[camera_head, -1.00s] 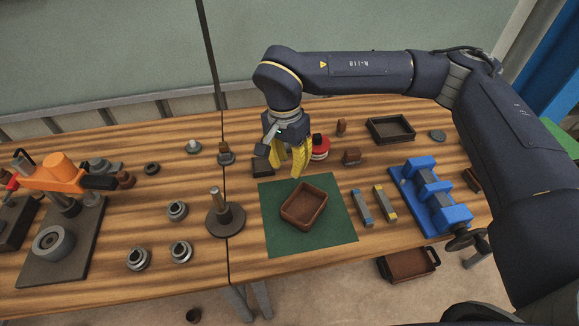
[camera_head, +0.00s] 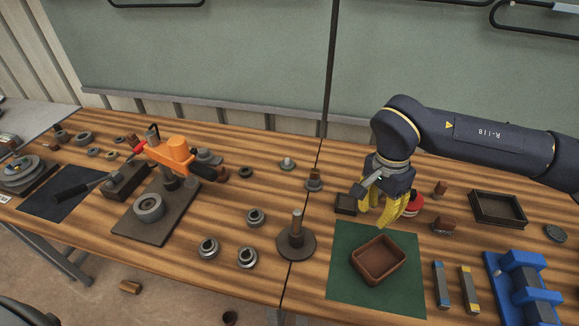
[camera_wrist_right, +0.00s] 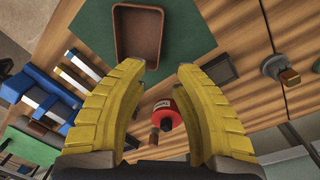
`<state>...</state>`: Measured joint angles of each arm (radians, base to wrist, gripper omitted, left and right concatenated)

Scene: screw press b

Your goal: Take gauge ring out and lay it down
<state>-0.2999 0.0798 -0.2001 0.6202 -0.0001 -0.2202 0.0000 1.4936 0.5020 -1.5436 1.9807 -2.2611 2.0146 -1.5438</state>
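I cannot tell for certain which part is the gauge ring. A thick grey ring (camera_head: 149,208) sits on the dark base plate (camera_head: 134,231) of the orange press (camera_head: 178,155). Two smaller grey ring-like parts, one nearer the press (camera_head: 208,248) and one to its right (camera_head: 247,257), lie on the wood in front. My right gripper (camera_head: 388,222) hangs over the back edge of the green mat (camera_head: 342,287), far right of the press. In the right wrist view its yellow fingers (camera_wrist_right: 160,75) are apart with nothing gripped. My left gripper is not in view.
An empty-looking brown tray (camera_head: 379,260) lies on the mat. A red round object (camera_head: 416,203) stands behind my right gripper. A post on a round base (camera_head: 297,242) stands left of the mat. A blue vise (camera_head: 522,283) is at right. A black tray (camera_head: 497,208) lies behind.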

